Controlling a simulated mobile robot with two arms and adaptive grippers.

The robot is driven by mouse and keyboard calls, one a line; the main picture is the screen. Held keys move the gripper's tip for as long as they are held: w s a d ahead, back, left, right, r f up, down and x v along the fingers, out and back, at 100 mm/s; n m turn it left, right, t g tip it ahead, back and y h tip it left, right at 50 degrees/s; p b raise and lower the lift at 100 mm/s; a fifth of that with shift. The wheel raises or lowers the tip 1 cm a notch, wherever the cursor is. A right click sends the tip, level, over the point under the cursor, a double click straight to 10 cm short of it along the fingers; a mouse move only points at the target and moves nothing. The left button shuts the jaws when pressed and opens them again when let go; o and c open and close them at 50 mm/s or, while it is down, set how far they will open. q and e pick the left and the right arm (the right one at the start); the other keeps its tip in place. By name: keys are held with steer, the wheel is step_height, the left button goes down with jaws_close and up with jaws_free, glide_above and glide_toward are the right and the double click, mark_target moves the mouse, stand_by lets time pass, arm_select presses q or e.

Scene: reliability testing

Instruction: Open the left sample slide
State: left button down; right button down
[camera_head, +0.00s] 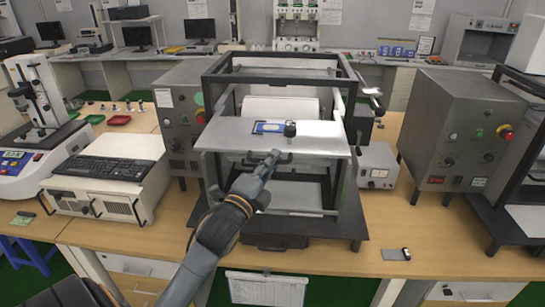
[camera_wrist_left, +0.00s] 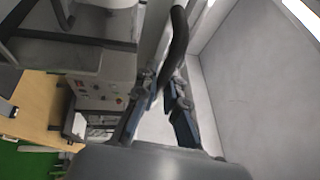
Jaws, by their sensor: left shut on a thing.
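The sample slide (camera_head: 225,135) is a flat light-grey plate in the dark-framed test machine at the centre of the head view. Its front part juts out past the frame's front posts. A blue-and-white item and a black knob sit on top of it. A black bar handle (camera_head: 285,157) is at its front edge. It also shows as a dark curved bar in the left wrist view (camera_wrist_left: 178,45). My left gripper (camera_head: 272,157) is at this handle, shut on it; the fingers also show in the left wrist view (camera_wrist_left: 167,88). My right gripper is not in view.
A grey control box (camera_head: 455,130) with a red button stands to the right. A white case with a black keyboard (camera_head: 105,168) stands to the left. A small grey meter box (camera_head: 378,165) is beside the frame. The wooden bench front (camera_head: 330,262) is mostly clear.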

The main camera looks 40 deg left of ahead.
arm_select(q)
steer(key=c, duration=1.4)
jaws_free()
steer(key=v, duration=1.2)
